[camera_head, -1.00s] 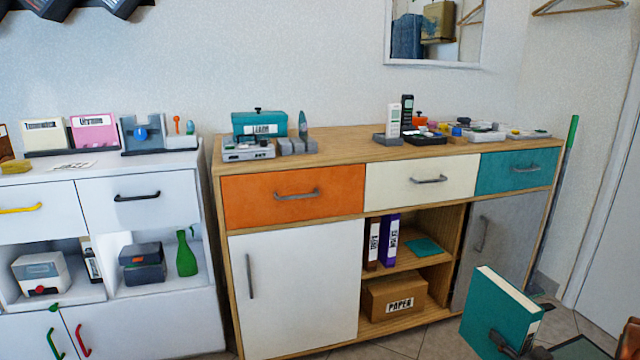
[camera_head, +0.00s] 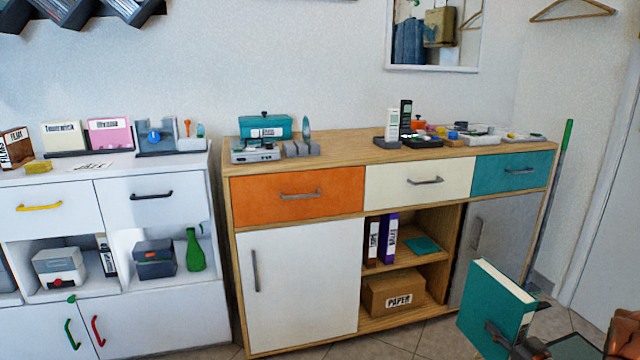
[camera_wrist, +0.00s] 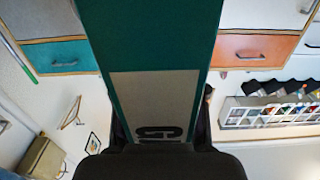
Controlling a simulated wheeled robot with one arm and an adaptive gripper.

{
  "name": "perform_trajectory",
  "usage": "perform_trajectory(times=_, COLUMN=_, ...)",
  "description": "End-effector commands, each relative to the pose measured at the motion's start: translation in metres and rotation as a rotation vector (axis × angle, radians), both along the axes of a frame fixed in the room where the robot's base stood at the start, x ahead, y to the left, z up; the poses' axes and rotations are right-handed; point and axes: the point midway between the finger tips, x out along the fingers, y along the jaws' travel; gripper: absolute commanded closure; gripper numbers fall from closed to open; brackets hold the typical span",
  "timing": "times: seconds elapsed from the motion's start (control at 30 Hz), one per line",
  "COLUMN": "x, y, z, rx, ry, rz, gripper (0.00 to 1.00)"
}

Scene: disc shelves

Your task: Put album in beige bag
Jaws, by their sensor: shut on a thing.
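In the wrist view the album (camera_wrist: 155,40) fills the middle, between the dark fingers of my gripper (camera_wrist: 160,132). A beige bag (camera_wrist: 42,158) shows at the lower left of the wrist view, near hangers. A beige bag (camera_head: 439,26) also shows in the framed mirror in the head view.
A wooden sideboard (camera_head: 330,150) with coloured drawers stands ahead, with devices on top and binders and a paper box (camera_head: 393,292) inside. A white cabinet (camera_head: 150,310) stands left. A hanger (camera_head: 575,10) is at upper right. A brown object (camera_head: 622,335) is at lower right.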

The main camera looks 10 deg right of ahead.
Motion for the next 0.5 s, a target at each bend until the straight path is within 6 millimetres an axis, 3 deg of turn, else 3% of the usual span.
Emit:
perform_trajectory(times=0.03, x=0.007, y=0.003, z=0.014, rx=-0.002, ry=-0.005, rz=0.002, gripper=1.0)
perform_trajectory(times=0.17, x=0.022, y=0.01, z=0.035, rx=-0.002, ry=-0.006, rz=-0.003, gripper=1.0)
perform_trajectory(times=0.5, x=0.078, y=0.041, z=0.112, rx=-0.001, ry=-0.006, rz=-0.027, gripper=1.0)
